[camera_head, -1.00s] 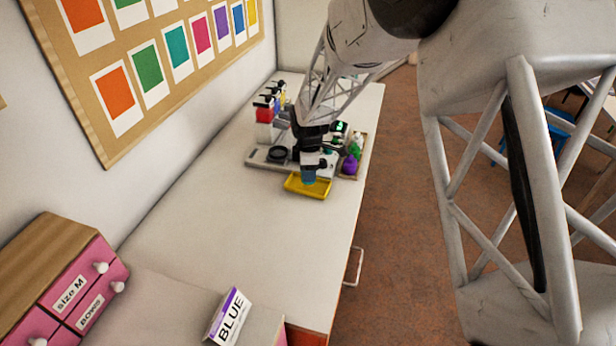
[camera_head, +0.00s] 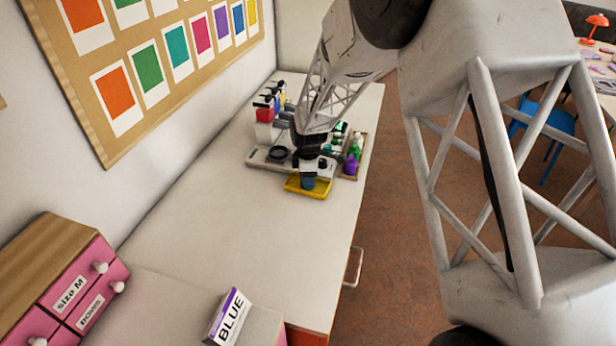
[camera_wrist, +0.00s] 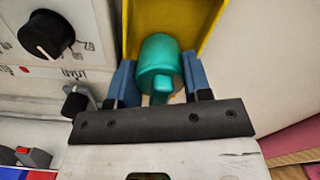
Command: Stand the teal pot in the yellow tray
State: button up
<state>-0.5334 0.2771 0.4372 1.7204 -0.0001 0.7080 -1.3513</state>
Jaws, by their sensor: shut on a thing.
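The teal pot (camera_wrist: 159,62) is between the two blue fingertips of my gripper (camera_wrist: 160,80) in the wrist view, and the gripper is shut on it. In the head view my gripper (camera_head: 308,180) is over the yellow tray (camera_head: 320,193), with its fingers hiding most of the pot. The yellow tray also shows in the wrist view (camera_wrist: 205,22), behind and around the far part of the pot. I cannot tell whether the pot's base touches the tray floor.
A grey device with a black dial (camera_wrist: 46,35) stands right beside the tray. Several bottles, one purple (camera_head: 350,165), stand in a holder to the right. A red container (camera_head: 265,115) is behind on the left.

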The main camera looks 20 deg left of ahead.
jog(key=shift+f, duration=0.15)
jog(key=o, duration=0.9)
jog(key=shift+o, duration=0.2)
notch_tip(320, 180, up, 12)
jog(key=shift+r, duration=0.2)
dwell(1.0)
